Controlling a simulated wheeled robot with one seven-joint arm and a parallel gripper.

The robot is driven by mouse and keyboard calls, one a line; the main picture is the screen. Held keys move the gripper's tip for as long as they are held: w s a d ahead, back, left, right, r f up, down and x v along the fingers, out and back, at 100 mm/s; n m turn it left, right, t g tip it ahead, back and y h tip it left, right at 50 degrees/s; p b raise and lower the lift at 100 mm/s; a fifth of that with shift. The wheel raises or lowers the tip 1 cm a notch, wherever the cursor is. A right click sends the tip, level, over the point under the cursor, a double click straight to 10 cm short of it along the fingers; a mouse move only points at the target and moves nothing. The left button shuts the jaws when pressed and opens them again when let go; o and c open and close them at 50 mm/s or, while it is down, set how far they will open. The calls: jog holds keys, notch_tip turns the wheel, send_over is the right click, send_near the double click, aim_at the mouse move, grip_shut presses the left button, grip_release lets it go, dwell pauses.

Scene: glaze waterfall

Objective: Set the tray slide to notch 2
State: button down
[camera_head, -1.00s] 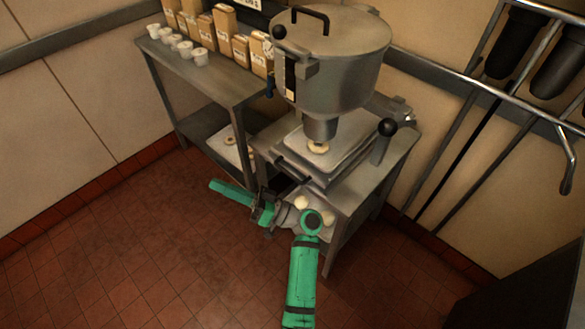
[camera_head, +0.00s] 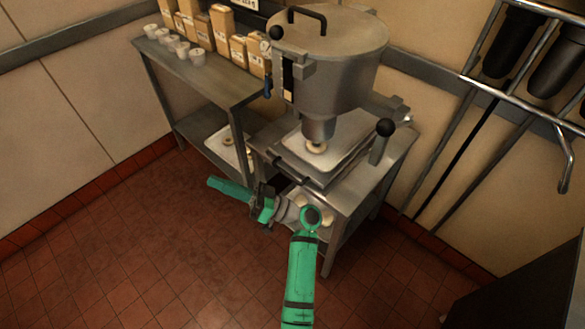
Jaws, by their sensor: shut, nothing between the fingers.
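The tray slide is a flat grey metal tray (camera_head: 343,141) on a worktable, under the spout of a large steel hopper (camera_head: 335,65). A pale ring of dough (camera_head: 316,147) sits on the tray below the spout. A dark bar handle (camera_head: 291,178) runs along the tray's front left edge. My gripper (camera_head: 267,188) is small and dark at the end of my green arm, just left of and below the handle. It looks shut and empty. I cannot tell whether it touches the handle. The notch marks are too small to make out.
A ball-topped lever (camera_head: 384,135) stands at the table's right. A grey shelf table (camera_head: 212,83) at left holds white cups (camera_head: 182,50) and paper cartons (camera_head: 222,25). Rails (camera_head: 520,100) line the right wall. The tiled floor (camera_head: 130,260) is clear at left.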

jog(key=c, duration=2.3)
grip_release()
jog(key=shift+a, duration=0.1)
jog(key=shift+o, duration=1.3)
jog(key=w+d+f+m+t+h, duration=0.6)
jog(key=d+f+m+t, duration=0.2)
jog(key=d+f+m, duration=0.1)
jog(key=shift+w+f+m+t, duration=0.25)
jog(key=shift+m+t, duration=0.15)
jog(key=shift+m, duration=0.5)
jog(key=m+t+h, duration=0.4)
jog(key=m+h, duration=0.5)
jog(key=m, duration=0.1)
send_near(287, 173)
jog(key=x, duration=1)
jog(key=shift+f, duration=0.4)
grip_shut()
